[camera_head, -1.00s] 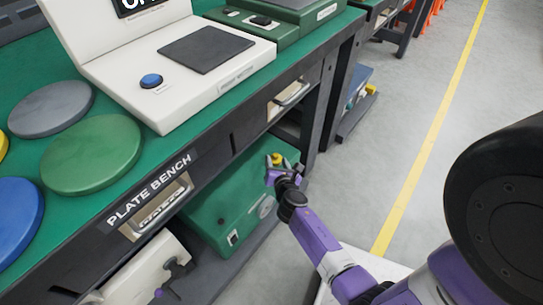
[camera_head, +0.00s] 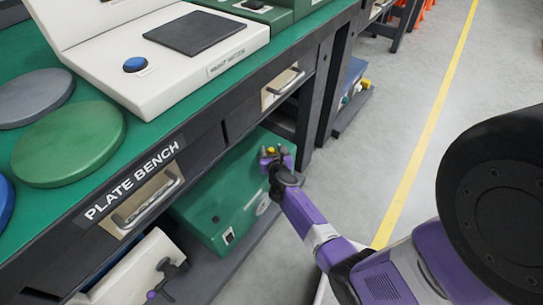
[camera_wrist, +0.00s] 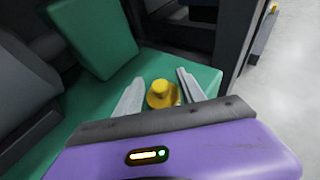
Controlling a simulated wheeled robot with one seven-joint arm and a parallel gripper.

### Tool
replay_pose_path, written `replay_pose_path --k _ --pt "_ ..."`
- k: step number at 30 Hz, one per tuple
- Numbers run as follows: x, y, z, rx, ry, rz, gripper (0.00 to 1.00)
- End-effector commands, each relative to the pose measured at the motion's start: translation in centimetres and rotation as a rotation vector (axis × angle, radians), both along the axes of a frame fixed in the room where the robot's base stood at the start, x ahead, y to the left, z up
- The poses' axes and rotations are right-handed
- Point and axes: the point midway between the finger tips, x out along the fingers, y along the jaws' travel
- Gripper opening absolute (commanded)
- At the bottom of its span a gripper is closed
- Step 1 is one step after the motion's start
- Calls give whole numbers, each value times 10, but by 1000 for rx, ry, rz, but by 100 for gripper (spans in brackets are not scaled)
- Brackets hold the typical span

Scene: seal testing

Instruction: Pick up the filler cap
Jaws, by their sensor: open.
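The filler cap is a small yellow knob with a wider round base, on top of the green box (camera_head: 215,215) on the lower shelf of the bench. In the wrist view the yellow filler cap (camera_wrist: 161,94) sits between my two grey fingers, with a gap visible on each side. My gripper (camera_wrist: 158,92) is open around it. In the head view my gripper (camera_head: 271,152) is at the far upper corner of the green box, with a little of the yellow filler cap (camera_head: 270,150) showing. The wrist body hides the near part of the box top.
The plate bench (camera_head: 125,185) overhangs the box on the left, with drawer handles on its front. A white machine (camera_head: 125,275) stands beside the box on the lower shelf. A dark bench leg (camera_head: 330,85) is just beyond my gripper.

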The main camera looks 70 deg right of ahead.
Motion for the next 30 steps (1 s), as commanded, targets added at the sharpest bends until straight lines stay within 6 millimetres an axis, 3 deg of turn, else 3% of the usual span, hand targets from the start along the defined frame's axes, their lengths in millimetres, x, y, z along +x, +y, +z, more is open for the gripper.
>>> replay_pose_path --k 7,14,24,30 --pt "1 -1 0 0 0 0 45" --pt "1 -1 0 1 1 0 0" --pt "0 0 0 2 2 -1 0" --pt "0 0 19 2 0 0 0"
